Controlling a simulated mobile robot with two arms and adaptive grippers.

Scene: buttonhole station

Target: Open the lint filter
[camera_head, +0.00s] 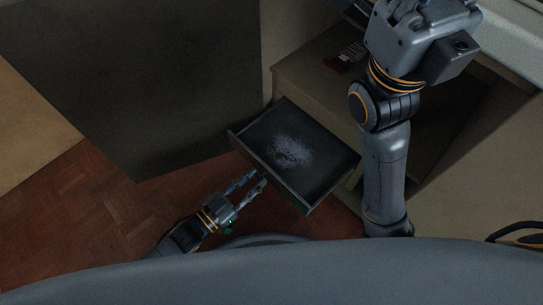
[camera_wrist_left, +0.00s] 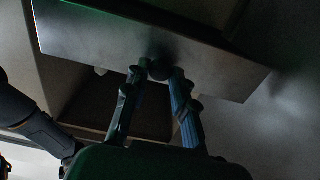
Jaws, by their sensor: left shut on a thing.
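The lint filter is a dark drawer-like tray (camera_head: 333,162) that stands pulled out from the cabinet in the head view, with grey lint (camera_head: 289,150) lying on its floor. Its flat front (camera_wrist_left: 225,72) fills the upper part of the left wrist view. My left gripper (camera_head: 261,178) is at the middle of that front, shut on a small dark round knob (camera_wrist_left: 168,71) between its fingertips. It also shows in the left wrist view (camera_wrist_left: 158,72). My right arm reaches up the right side of the head view; its fingertips are cut off by the top edge.
The beige cabinet (camera_head: 298,72) surrounds the tray, with a small red-and-white item (camera_head: 346,57) on its top. A large dark panel (camera_head: 130,75) stands at the left. The wooden floor (camera_head: 95,205) is clear at lower left.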

